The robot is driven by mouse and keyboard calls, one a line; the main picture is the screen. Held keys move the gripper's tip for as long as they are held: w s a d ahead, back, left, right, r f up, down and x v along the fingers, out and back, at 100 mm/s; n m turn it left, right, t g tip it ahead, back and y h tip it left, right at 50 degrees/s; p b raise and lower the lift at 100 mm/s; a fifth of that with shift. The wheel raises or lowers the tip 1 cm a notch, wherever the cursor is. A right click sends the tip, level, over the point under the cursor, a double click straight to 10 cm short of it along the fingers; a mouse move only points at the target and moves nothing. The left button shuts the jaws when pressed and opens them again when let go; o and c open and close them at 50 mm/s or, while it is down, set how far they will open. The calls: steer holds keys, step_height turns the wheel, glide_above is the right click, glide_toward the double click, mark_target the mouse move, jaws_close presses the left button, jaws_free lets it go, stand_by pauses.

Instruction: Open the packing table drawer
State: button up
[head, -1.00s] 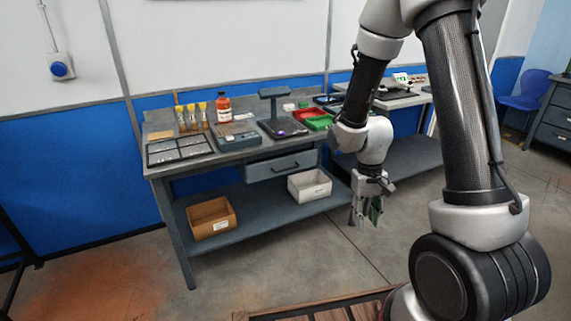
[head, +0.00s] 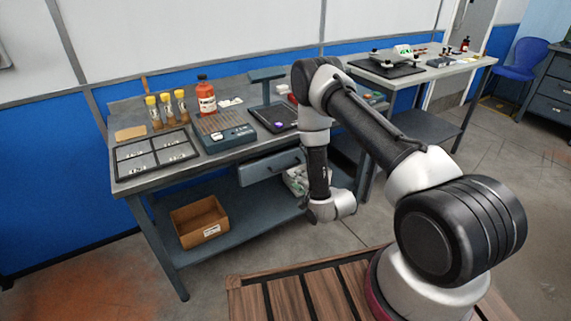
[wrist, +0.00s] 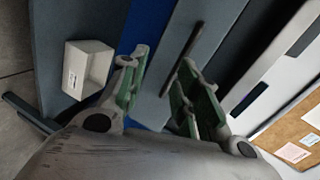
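The packing table (head: 190,152) stands against the blue and white wall. Its grey drawer (head: 258,170) hangs under the right part of the top and looks shut. In the wrist view the drawer front (wrist: 208,58) fills the middle, with a dark bar handle (wrist: 190,50) across it. My gripper (wrist: 163,60) is open and empty, facing the drawer front. The handle shows between its two fingers, closer to the right one; I cannot tell whether they touch. In the head view my wrist and arm cover the right end of the drawer and much of the gripper.
A brown bin (head: 199,222) and a partly hidden white bin (wrist: 88,68) stand on the lower shelf. Open floor lies before the table.

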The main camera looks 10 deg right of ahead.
steer(key=shift+m+t, duration=0.5)
steer(key=shift+m, duration=0.3)
steer(key=w, duration=0.2)
steer(key=w+a, duration=0.1)
steer(key=w, duration=0.2)
steer(key=w+a, duration=0.1)
steer(key=w, duration=0.1)
steer(key=shift+w+a+r, duration=0.2)
steer(key=shift+w+r, duration=0.15)
jaws_close()
